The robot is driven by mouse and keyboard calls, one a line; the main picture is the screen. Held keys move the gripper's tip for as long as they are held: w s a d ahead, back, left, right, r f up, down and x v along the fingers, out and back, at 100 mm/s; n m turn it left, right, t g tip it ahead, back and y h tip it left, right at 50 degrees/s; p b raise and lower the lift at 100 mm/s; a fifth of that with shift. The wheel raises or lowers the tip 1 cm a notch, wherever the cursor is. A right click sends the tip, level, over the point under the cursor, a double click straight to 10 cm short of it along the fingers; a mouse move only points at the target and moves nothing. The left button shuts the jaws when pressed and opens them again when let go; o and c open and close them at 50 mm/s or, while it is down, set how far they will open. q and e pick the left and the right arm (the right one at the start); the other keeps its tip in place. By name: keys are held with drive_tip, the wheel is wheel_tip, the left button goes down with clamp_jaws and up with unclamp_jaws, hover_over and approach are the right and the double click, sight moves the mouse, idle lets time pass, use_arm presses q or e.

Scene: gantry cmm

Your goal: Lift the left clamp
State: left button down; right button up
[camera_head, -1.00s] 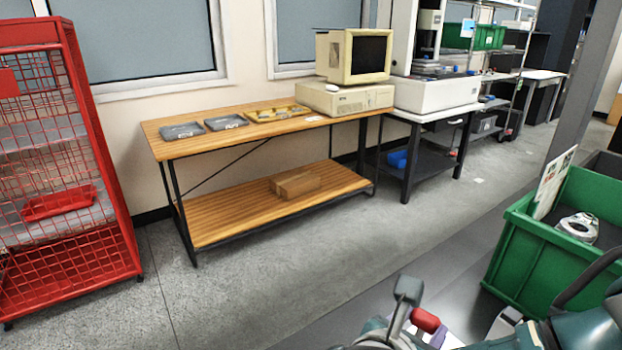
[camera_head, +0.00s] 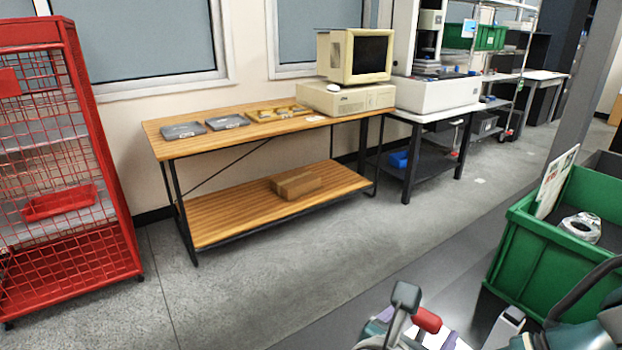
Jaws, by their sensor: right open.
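My right gripper (camera_head: 508,323) is at the bottom right, partly cut off. It is open, to the right of the red grip and apart from it.
A green bin (camera_head: 535,250) holding a pale ring-shaped part (camera_head: 580,227) stands at the right, close to my right arm. A wooden bench (camera_head: 215,151) with trays and a computer stands across the open floor. A red mesh cage (camera_head: 75,180) is at the left.

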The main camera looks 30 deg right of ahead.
drive_tip(key=shift+s+a+r, duration=0.1)
drive_tip(key=shift+a+r, duration=0.15)
drive_tip(key=shift+a, duration=0.1)
drive_tip(key=p+v, duration=0.2)
drive_tip(key=v, duration=0.7)
